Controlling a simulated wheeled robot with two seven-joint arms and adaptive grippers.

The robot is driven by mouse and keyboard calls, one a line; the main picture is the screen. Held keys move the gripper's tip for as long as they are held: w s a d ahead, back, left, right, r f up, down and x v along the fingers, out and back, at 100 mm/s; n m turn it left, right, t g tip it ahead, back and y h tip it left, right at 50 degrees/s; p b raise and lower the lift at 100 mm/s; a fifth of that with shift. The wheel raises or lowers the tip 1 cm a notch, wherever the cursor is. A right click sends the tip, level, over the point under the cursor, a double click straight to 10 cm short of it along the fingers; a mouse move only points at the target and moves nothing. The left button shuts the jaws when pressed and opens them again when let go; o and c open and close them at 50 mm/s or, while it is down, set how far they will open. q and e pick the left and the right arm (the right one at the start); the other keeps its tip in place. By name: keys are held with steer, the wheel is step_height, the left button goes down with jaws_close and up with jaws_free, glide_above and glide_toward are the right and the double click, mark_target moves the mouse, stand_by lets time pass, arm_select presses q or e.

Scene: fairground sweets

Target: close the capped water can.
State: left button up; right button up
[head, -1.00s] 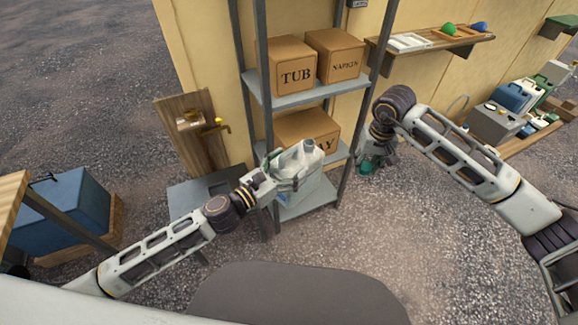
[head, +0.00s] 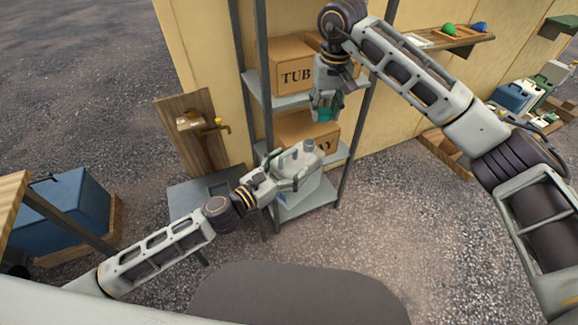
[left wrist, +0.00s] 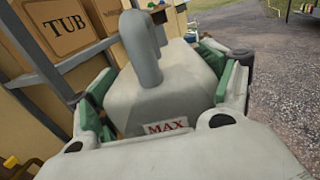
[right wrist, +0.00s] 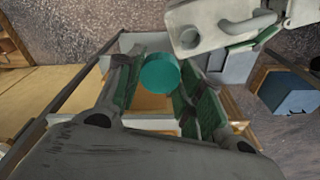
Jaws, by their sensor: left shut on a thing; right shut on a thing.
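The water can (head: 301,158) is a pale jug with a looped handle, also filling the left wrist view (left wrist: 180,88). My left gripper (head: 296,176) is shut around its sides and holds it in front of the shelf. In the right wrist view the can (right wrist: 215,22) shows a round, uncovered mouth. My right gripper (head: 326,108) is shut on a teal cap (right wrist: 159,73), which also shows in the head view (head: 324,115). It holds the cap above and slightly right of the can, apart from it.
A grey metal shelf (head: 278,101) stands behind the can, holding cardboard boxes (head: 292,66). A wooden board with a brass tap (head: 217,127) is to the left. A blue box (head: 62,210) stands further left.

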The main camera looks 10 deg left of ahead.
step_height(320, 180, up, 3)
glide_above(309, 141)
steer(key=w+a, duration=0.1)
steer(key=w, duration=0.1)
steer(key=shift+n, duration=0.3)
steer(key=f, duration=0.1)
steer(key=s+f, duration=0.1)
steer(key=f, duration=0.1)
steer(key=shift+s+d+f, duration=0.35)
steer(key=shift+s+f, duration=0.05)
steer(key=shift+s+d, duration=0.3)
steer(key=shift+d, duration=0.05)
steer(key=shift+f, duration=0.1)
steer(key=shift+f, duration=1.95)
steer(key=shift+s+f, duration=0.1)
